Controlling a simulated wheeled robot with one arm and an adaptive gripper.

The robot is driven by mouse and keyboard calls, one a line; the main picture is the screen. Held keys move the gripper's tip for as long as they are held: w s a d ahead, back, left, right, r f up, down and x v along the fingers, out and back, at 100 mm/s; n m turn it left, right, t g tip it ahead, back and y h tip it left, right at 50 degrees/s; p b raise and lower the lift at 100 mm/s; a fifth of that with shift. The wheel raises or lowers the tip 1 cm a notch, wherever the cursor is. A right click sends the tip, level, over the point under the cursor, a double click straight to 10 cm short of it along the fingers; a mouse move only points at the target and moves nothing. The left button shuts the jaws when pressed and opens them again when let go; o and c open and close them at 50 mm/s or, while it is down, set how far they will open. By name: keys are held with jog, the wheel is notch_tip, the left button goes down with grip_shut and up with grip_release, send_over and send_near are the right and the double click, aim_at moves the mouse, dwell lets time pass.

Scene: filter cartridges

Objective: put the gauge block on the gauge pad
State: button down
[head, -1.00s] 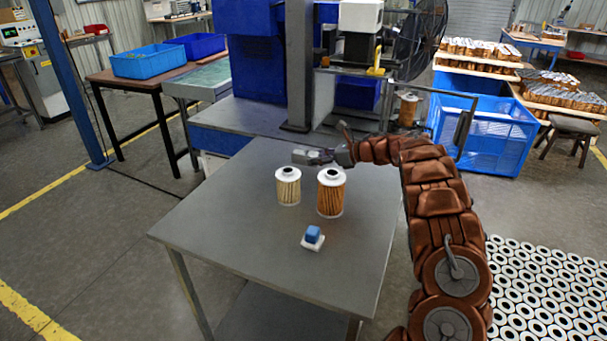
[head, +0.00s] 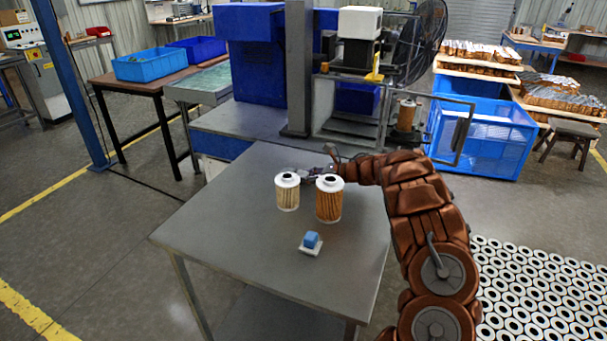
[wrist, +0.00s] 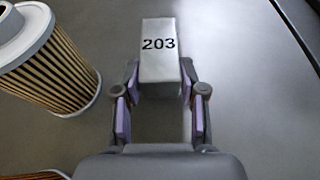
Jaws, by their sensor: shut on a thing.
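A grey metal block marked 203, which looks like the gauge block (wrist: 158,50), sits between my fingertips in the wrist view. My gripper (wrist: 160,76) is shut on its sides. In the head view my gripper (head: 322,173) is low over the far part of the grey table, just behind two filter cartridges that partly hide it. Whether the block touches the table I cannot tell. A small white square pad (head: 309,251) with a blue block (head: 311,240) on it lies near the table's front; I cannot tell if this is the gauge pad.
A shorter pale cartridge (head: 288,194) and a taller brown cartridge (head: 329,202) stand upright on the table (head: 225,225). The pale-pleated one (wrist: 50,65) is close at left in the wrist view. The table's left side is clear. A machine (head: 250,60) stands behind.

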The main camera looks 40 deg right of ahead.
jog(key=shift+f+b, duration=0.25)
jog(key=shift+b, duration=0.3)
jog(key=c, duration=0.7)
grip_release()
jog(key=shift+o, duration=0.2)
jog(key=shift+r, duration=0.1)
jog(key=shift+r+p, duration=0.3)
jog(key=shift+p, duration=0.35)
jog(key=b+v, duration=0.3)
jog(key=v, duration=0.7)
jog(key=shift+s+d+f, duration=0.15)
jog(key=shift+s+d, duration=0.05)
jog(key=shift+s+d+r+b, duration=0.3)
jog(key=shift+s+r+b, duration=0.05)
jog(key=shift+s, duration=0.25)
jog(key=shift+w, duration=0.1)
